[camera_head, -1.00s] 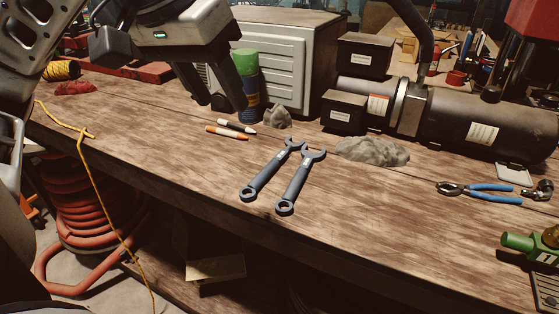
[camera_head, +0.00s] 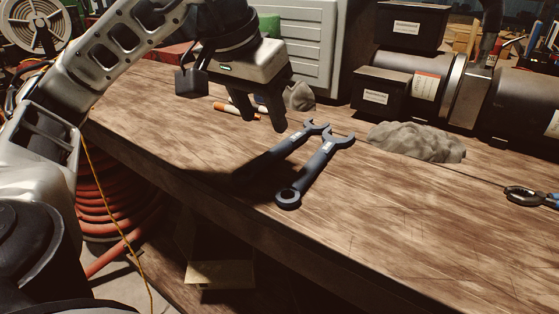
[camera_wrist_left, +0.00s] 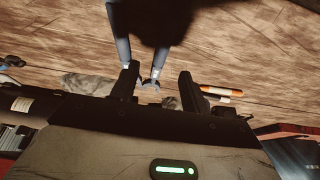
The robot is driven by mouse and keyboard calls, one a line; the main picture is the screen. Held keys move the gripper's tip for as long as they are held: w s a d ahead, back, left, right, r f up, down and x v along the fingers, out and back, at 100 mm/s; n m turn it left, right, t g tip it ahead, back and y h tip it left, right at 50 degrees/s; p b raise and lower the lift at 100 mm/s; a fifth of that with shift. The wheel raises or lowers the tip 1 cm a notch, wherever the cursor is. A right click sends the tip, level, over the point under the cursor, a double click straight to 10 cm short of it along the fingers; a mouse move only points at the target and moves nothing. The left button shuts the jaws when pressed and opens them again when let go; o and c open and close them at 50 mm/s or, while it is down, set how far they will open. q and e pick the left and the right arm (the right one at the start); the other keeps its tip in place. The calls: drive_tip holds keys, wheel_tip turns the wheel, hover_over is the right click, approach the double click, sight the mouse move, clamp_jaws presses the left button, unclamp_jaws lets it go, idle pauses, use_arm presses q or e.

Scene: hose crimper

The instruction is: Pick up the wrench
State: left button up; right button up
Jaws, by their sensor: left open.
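Two dark blue-grey wrenches lie side by side on the wooden bench, open jaws away from me. The right wrench (camera_head: 313,172) is fully lit, with its ring end nearest the front edge. The left wrench (camera_head: 291,148) has its near end in the shadow of my arm. My left gripper (camera_head: 262,118) is open and empty, pointing down above the bench, just left of the wrenches' jaw ends. In the left wrist view, the fingers (camera_wrist_left: 157,82) are apart, and a wrench (camera_wrist_left: 118,28) shows beyond them, partly in shadow. My right gripper is out of view.
A grey lump (camera_head: 415,141) lies right of the wrenches. An orange marker (camera_head: 236,110) lies behind my left gripper. Black boxes (camera_head: 380,92) and a dark cylinder stand at the back. Pliers (camera_head: 525,196) lie at far right.

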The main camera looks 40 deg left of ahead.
sight(273, 150)
use_arm(q)
drive_tip(key=x, duration=0.2)
drive_tip(key=shift+w+f, duration=0.15)
drive_tip(key=shift+f, duration=0.1)
drive_tip(key=shift+a+b+x, duration=0.1)
drive_tip(key=shift+b+x, duration=0.1)
drive_tip(key=shift+x, duration=1.1)
drive_tip(key=shift+a+b+x, duration=0.15)
drive_tip(key=shift+b+x, duration=0.05)
drive_tip(key=shift+x, duration=1.1)
drive_tip(key=shift+f, duration=0.15)
clamp_jaws()
